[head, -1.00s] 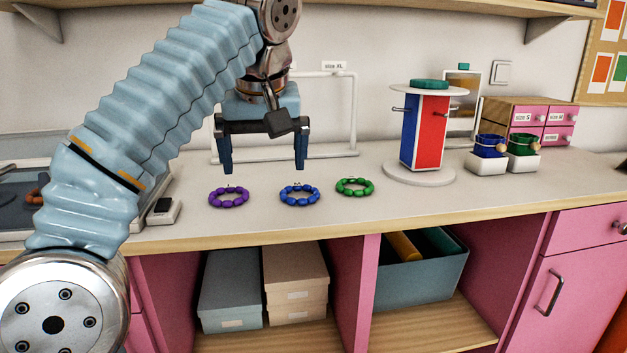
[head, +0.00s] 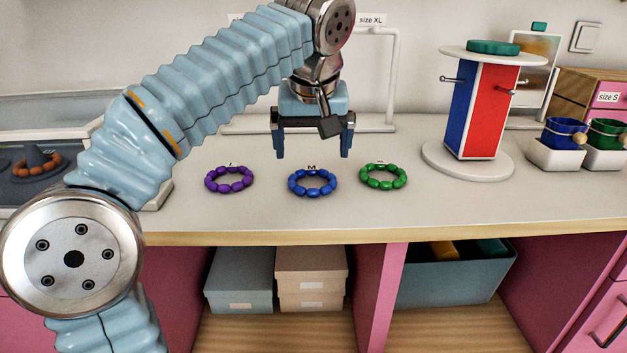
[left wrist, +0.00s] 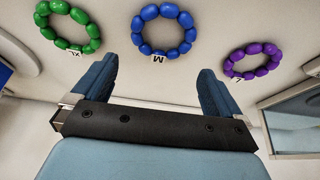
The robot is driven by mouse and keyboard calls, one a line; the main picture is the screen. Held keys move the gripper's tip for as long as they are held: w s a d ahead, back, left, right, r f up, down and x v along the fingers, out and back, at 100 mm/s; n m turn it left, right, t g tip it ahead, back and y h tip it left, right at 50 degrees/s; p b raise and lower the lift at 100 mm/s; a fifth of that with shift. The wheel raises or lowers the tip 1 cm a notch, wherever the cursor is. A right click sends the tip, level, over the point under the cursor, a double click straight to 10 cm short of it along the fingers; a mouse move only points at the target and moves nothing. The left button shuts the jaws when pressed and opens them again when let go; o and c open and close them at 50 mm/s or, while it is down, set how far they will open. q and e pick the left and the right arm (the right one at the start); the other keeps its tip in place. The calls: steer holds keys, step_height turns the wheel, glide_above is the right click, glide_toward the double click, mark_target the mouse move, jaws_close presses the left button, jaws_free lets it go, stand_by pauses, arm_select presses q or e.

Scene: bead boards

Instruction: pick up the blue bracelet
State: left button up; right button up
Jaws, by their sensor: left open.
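The blue bracelet (head: 312,193), a ring of beads with a small M tag, lies on the counter between a purple bracelet (head: 229,190) and a green bracelet (head: 383,186). My left gripper (head: 312,152) is open and empty, above the counter and just behind the blue bracelet in the head view. In the left wrist view the blue bracelet (left wrist: 163,12) lies beyond the gap between the open fingers (left wrist: 158,85), near the top edge. The green bracelet (left wrist: 70,8) and the purple bracelet (left wrist: 252,61) flank it. My right gripper is not in view.
A red and blue stand (head: 477,110) with a round base is at the right. White holders (head: 556,154) with blue and green rolls stand further right. A tray (head: 27,187) with an orange bracelet is at the left. A white rail stands behind my gripper.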

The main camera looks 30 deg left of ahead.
mark_target(312, 174)
arm_select(q)
steer(key=x, duration=0.5)
steer(key=shift+w+a+f, duration=0.1)
steer(key=shift+w+f, duration=0.05)
steer(key=shift+f, duration=0.15)
steer(key=c, duration=0.8)
steer(key=shift+r, duration=0.15)
